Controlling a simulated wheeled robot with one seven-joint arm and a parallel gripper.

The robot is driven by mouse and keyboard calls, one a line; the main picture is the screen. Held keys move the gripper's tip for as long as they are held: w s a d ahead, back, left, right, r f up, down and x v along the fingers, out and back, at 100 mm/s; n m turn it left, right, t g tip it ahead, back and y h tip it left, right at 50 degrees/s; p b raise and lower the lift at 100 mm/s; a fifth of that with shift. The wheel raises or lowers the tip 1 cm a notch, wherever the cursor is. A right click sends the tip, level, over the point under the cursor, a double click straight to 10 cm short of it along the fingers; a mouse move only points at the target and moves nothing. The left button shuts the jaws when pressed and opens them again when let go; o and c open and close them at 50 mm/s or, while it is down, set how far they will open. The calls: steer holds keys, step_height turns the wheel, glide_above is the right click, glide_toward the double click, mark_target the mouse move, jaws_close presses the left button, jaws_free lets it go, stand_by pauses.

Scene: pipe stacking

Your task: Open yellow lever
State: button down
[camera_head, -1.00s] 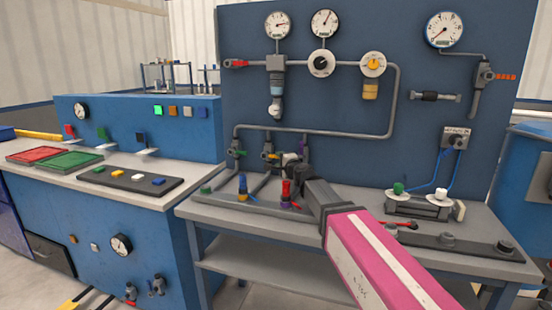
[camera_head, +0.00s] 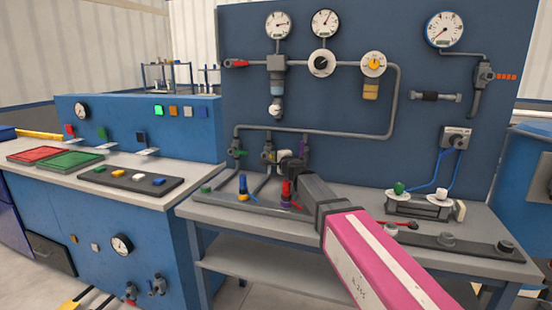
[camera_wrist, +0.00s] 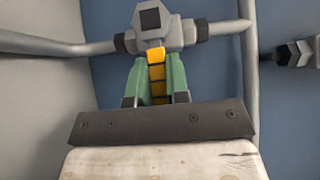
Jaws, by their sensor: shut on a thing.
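The yellow lever (camera_wrist: 157,78) hangs down from a grey valve body (camera_wrist: 158,32) on a horizontal pipe in the wrist view. My gripper (camera_wrist: 158,82) has its two green fingers on either side of the lever and is shut on it. The lever points down toward the gripper's dark base plate, which hides its lower end. In the head view, my gripper (camera_head: 284,160) is at the middle valve (camera_head: 267,156) at the back of the workbench, and it partly hides that valve.
A green-handled valve (camera_head: 238,152) is to the left and a purple-handled valve (camera_head: 304,150) to the right. Upright blue (camera_head: 243,187) and red (camera_head: 286,191) handles stand on the bench below. The blue panel (camera_head: 340,100) with pipes and gauges rises behind.

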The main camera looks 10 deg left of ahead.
steer(key=shift+r+n, duration=0.2)
steer(key=shift+n, duration=0.1)
steer(key=shift+a+r+n+g+h, duration=0.2)
steer(key=shift+r+n+g+h, duration=0.65)
steer(key=shift+n+g+h, duration=0.3)
steer(key=r+n+h, duration=0.1)
steer(key=a+n+g+h, duration=0.1)
steer(key=h, duration=0.1)
steer(key=shift+w+a+r, duration=0.15)
steer(key=shift+r, duration=0.2)
steer(key=a+n+h, duration=0.1)
steer(key=h, duration=0.1)
steer(key=a+r+n+g+h, duration=0.1)
steer(key=h, duration=0.1)
steer(key=shift+n, duration=0.25)
steer(key=shift+a+n+g+h, duration=0.15)
steer(key=shift+a+n+h, duration=0.2)
steer(key=shift+h, duration=0.4)
steer(key=shift+a+n+g+h, duration=0.1)
steer(key=shift+a+n+h, duration=0.2)
steer(key=shift+h, duration=0.4)
steer(key=c, duration=1.1)
jaws_free()
steer(key=shift+r, duration=0.1)
